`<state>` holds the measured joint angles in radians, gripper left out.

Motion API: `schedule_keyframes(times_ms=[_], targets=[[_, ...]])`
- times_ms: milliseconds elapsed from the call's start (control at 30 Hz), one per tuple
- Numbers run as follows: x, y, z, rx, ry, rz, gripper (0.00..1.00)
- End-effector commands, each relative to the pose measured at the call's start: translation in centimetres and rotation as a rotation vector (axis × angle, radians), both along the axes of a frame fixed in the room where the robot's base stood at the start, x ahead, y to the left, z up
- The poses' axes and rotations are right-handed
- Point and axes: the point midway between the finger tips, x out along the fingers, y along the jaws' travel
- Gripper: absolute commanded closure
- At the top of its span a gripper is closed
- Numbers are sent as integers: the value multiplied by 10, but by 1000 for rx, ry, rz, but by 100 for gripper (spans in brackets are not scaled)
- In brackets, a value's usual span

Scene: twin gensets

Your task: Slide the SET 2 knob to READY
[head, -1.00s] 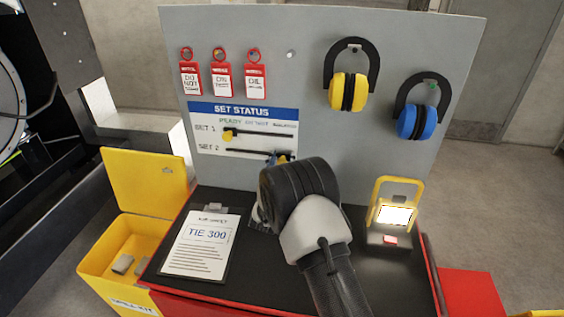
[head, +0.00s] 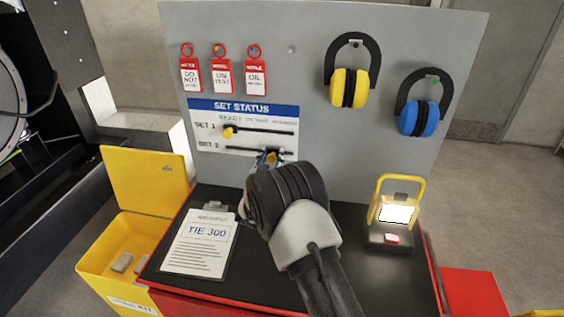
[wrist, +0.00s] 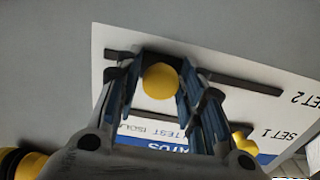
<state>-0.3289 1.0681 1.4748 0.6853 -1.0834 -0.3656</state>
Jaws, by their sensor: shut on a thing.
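The SET STATUS board (head: 243,107) is fixed on the grey panel and has two dark slots. The SET 2 knob (wrist: 160,80) is a yellow ball in the wrist view. It sits on the SET 2 slot (wrist: 245,84), right of the slot's middle as the head view shows it. My gripper (wrist: 161,84) is shut on this knob, with a blue-edged finger on either side. In the head view my wrist partly hides the fingers and knob. The SET 1 knob (head: 229,132) stands near the left end of its slot, under the word READY.
Three red tags (head: 221,77) hang above the board. Yellow earmuffs (head: 349,88) and blue earmuffs (head: 417,118) hang to the right. A clipboard (head: 202,243) and a lit lamp (head: 396,213) lie and stand on the black bench top. A yellow bin (head: 118,255) is at left.

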Motion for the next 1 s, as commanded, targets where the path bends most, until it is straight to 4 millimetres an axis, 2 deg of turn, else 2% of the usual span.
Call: schedule_keyframes(times_ms=[33, 200, 333, 567, 600, 767, 1000], targets=[[4, 16, -2, 2, -8, 6, 100], [12, 45, 0, 1, -7, 5, 100], [14, 52, 1, 0, -3, 3, 100], [14, 52, 1, 0, -2, 3, 100], [14, 52, 1, 0, -2, 3, 63], [13, 51, 1, 0, -2, 3, 53], [13, 51, 1, 1, -1, 3, 53]])
